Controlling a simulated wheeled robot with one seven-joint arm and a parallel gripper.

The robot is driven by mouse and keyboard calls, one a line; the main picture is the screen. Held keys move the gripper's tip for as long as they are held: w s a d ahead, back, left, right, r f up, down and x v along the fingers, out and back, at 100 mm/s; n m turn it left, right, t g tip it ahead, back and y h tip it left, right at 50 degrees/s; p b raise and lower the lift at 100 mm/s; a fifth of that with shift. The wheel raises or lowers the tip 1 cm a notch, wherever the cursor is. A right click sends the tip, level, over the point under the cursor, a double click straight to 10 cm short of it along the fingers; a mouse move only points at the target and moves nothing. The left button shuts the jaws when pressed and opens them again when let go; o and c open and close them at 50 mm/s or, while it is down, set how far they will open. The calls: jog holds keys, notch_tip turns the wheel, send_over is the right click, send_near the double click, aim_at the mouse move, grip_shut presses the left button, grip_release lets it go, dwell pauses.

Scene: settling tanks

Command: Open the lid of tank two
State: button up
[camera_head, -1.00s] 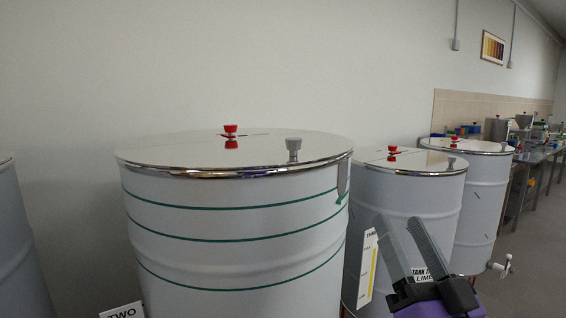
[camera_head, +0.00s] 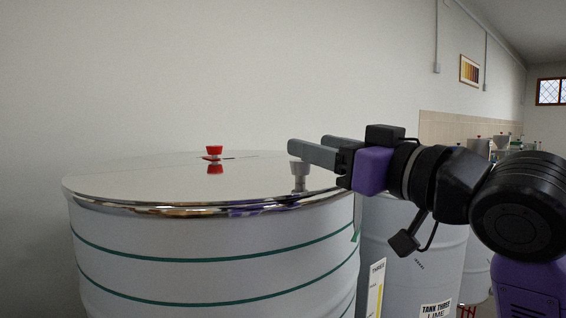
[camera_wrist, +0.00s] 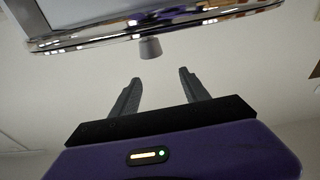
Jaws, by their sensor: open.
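Tank two (camera_head: 210,265) is the large white drum with green bands at front left; its label is out of view now. Its shiny lid (camera_head: 140,180) lies flat and shut on it. A grey knob (camera_head: 300,168) stands on the lid near its right edge; it also shows in the wrist view (camera_wrist: 150,47). My gripper (camera_head: 308,146) is open and empty, its fingers pointing left at about the height of the knob's top. In the wrist view my fingertips (camera_wrist: 161,75) stop short of the knob, which appears ahead between their lines.
A red knob (camera_head: 214,150) stands near the middle of the same lid. Tank three (camera_head: 410,260), with its label, stands to the right behind my arm. A plain wall rises behind the tanks.

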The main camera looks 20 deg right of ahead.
aim_at(308, 165)
jog(key=f, duration=0.2)
jog(key=w+f+g, duration=0.1)
jog(key=shift+d+f+m+h, duration=0.1)
jog(key=shift+d+m+h, duration=0.1)
jog(key=shift+m+h, duration=0.2)
jog(key=p+x, duration=0.1)
jog(key=x, duration=0.6)
jog(key=shift+w+a+f, duration=0.1)
jog(key=shift+w, duration=0.1)
grip_shut()
dwell(0.8)
